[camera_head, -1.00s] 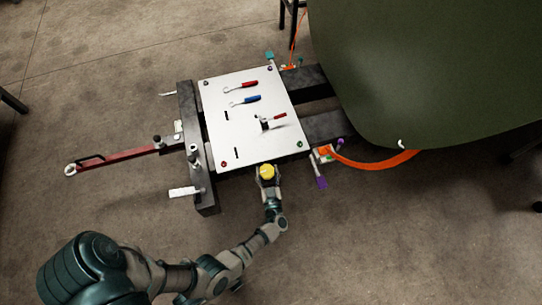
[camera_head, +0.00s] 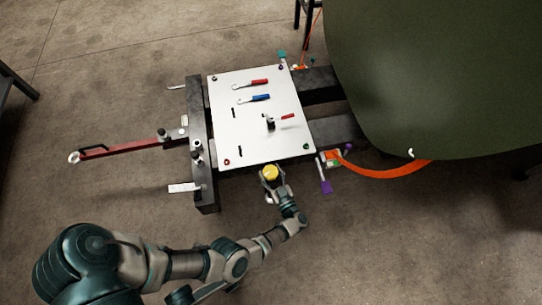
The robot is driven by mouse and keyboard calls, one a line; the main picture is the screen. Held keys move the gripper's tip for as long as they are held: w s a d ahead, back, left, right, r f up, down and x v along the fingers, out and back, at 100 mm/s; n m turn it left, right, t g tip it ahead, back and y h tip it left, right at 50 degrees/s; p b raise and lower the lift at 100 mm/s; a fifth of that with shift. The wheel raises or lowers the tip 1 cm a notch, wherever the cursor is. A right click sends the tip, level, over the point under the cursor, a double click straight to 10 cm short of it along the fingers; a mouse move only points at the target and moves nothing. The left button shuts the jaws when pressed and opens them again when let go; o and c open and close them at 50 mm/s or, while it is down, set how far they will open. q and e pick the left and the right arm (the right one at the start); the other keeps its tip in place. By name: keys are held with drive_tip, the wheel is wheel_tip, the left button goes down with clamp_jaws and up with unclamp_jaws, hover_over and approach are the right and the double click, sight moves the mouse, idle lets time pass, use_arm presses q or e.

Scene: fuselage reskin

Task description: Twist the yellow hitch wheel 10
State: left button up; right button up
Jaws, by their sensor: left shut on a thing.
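The yellow hitch wheel (camera_head: 270,172) sits just below the near edge of the white panel, right of the panel's red corner knob. My left gripper (camera_head: 271,179) reaches it from below, with its fingers on both sides of the wheel, and is shut on it. The fingers hide part of the wheel's rim. My right gripper is not in view.
The white panel (camera_head: 244,130) carries a red-handled tool (camera_head: 258,83), a blue-handled tool (camera_head: 261,98) and a small black fitting with a red handle. A red tow bar (camera_head: 120,149) extends left. A large green body (camera_head: 440,80) fills the upper right. An orange hose (camera_head: 385,173) runs below it.

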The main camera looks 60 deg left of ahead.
use_arm(q)
drive_tip(key=shift+w+d, duration=0.1)
drive_tip(key=o, duration=1.2)
drive_tip(key=d, duration=0.5)
drive_tip(key=s+d, duration=0.1)
drive_tip(key=d, duration=0.1)
drive_tip(key=shift+d+f, duration=0.2)
